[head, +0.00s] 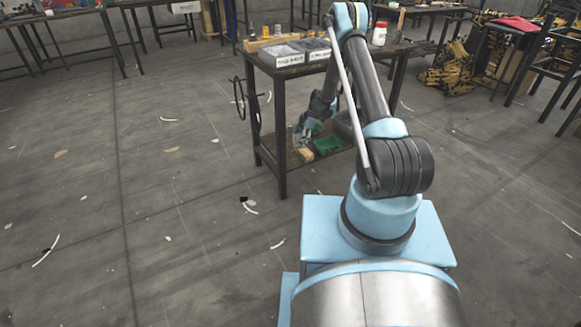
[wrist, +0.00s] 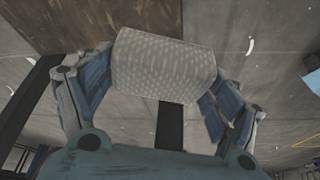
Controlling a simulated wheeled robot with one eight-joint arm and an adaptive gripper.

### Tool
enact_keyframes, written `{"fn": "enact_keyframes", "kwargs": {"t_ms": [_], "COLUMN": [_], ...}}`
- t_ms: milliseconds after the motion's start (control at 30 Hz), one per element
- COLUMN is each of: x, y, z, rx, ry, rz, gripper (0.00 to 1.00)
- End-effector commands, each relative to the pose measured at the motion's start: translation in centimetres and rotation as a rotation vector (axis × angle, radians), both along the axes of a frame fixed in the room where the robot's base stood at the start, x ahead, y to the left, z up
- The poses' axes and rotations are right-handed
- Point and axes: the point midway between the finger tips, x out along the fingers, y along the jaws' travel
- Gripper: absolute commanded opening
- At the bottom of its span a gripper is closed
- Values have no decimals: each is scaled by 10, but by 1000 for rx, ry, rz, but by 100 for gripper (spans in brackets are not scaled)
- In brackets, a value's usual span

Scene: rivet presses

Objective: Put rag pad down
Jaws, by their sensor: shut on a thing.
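The rag pad (wrist: 163,66) is a pale grey, dotted, cushion-like piece. In the wrist view it sits between the two blue fingers of my gripper (wrist: 161,78), one at each end. My gripper is shut on it. In the head view my gripper (head: 302,131) is low at the front left of the dark worktable (head: 270,70), between its top and its lower shelf (head: 277,172). The pad is too small there to make out clearly. Brown board shows beyond the pad in the wrist view, with grey floor beside it.
A green tray (head: 328,146) and a tan block (head: 305,155) are on the lower shelf close to my gripper. The tabletop holds labelled bins (head: 281,56) and a white jar (head: 380,34). Table legs stand close by. Open floor lies to the left.

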Motion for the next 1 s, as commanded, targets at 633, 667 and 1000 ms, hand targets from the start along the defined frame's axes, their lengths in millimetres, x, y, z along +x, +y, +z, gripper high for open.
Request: {"fn": "enact_keyframes", "kwargs": {"t_ms": [633,667,1000], "x": [-2,-2,-1], "y": [48,48,48], "z": [-73,-77,-102], "rx": [0,0,0], "ry": [0,0,-1], "rz": [372,372,369], "gripper": [64,64,64]}}
